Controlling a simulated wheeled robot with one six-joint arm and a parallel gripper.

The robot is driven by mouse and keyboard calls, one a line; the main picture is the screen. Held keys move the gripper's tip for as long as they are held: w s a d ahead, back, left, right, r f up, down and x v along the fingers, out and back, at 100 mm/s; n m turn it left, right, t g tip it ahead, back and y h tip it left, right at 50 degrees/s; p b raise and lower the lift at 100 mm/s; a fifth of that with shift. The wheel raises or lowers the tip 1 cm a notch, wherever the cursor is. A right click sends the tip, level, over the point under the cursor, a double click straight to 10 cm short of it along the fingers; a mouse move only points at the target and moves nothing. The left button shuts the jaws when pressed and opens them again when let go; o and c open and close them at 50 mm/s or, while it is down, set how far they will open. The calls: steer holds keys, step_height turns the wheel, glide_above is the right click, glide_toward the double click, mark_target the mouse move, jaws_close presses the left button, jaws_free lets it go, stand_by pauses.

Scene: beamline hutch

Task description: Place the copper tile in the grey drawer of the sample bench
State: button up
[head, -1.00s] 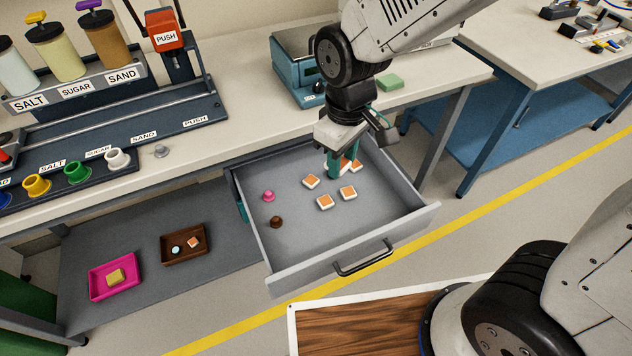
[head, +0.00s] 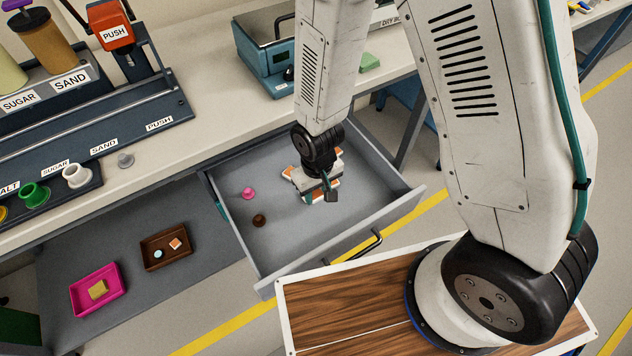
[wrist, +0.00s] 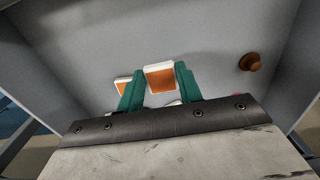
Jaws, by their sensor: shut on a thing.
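The grey drawer (head: 280,235) of the sample bench is pulled open. My gripper (head: 322,195) is inside it, low over its floor, among several white-edged tiles with copper-orange tops (head: 288,173). In the wrist view my green fingers (wrist: 160,85) are shut on one such copper tile (wrist: 160,76), its orange face showing between them. Another tile (wrist: 122,86) lies just left of the fingers there. My wrist hides part of the tile group in the head view. I cannot tell whether the held tile touches the drawer floor.
A pink knob-like piece (head: 248,193) and a brown one (head: 259,220) stand in the drawer's left part; the brown one also shows in the wrist view (wrist: 250,62). A magenta tray (head: 75,292) and brown tray (head: 150,262) sit on the lower shelf. Drawer walls surround my gripper.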

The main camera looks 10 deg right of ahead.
glide_above(353, 173)
steer(key=shift+f, duration=2.5)
steer(key=shift+f, duration=0.1)
steer(key=o, duration=1)
steer(key=shift+o, duration=0.2)
